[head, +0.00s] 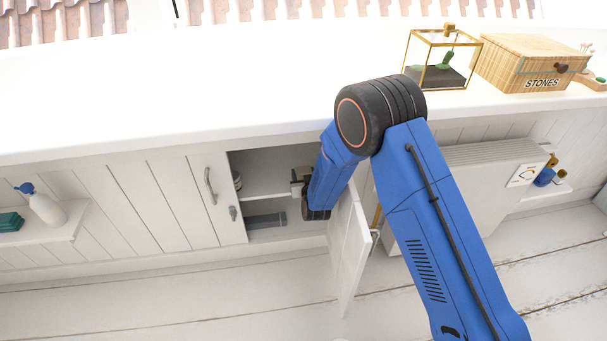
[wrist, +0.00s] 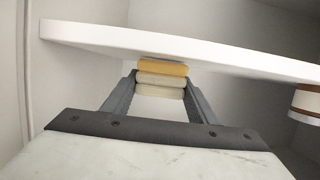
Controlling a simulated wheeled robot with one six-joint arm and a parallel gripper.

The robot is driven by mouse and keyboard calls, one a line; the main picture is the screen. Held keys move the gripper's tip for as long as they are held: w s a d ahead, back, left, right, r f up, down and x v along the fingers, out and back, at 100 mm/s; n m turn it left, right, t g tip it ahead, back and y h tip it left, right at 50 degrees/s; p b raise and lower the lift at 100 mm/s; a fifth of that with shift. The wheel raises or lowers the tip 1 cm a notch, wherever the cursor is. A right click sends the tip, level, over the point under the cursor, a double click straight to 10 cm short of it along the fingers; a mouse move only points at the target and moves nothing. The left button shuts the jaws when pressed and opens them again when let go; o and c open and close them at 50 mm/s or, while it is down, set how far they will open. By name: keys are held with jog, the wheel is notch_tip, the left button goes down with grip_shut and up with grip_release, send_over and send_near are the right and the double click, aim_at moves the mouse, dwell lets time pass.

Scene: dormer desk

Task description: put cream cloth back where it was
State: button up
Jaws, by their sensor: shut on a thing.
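The wrist view appears upside down, since a jar hangs from the shelf in it. In that view my gripper (wrist: 160,84) is shut on folded cloth between its fingertips. The cream cloth (wrist: 161,91) shows as pale folded layers, with a yellow cloth (wrist: 162,68) against them on the shelf side. I cannot tell exactly which layers the fingers pinch. The yellow cloth appears to touch the white shelf (wrist: 200,50). In the head view my gripper (head: 297,184) is inside the open cupboard, near the shelf (head: 265,193); the cloths are hidden there.
A white jar with a brown band (wrist: 306,103) stands on the shelf to one side. The cupboard door (head: 348,250) hangs open beside my arm. A grey object (head: 265,220) lies in the lower compartment. The worktop (head: 200,90) is above, with a glass case (head: 437,62) and a STONES basket (head: 525,62).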

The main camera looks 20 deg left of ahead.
jog(key=shift+f, duration=0.1)
jog(key=o, duration=1)
jog(key=v, duration=1.2)
jog(key=shift+s+a, duration=0.1)
jog(key=shift+s, duration=0.05)
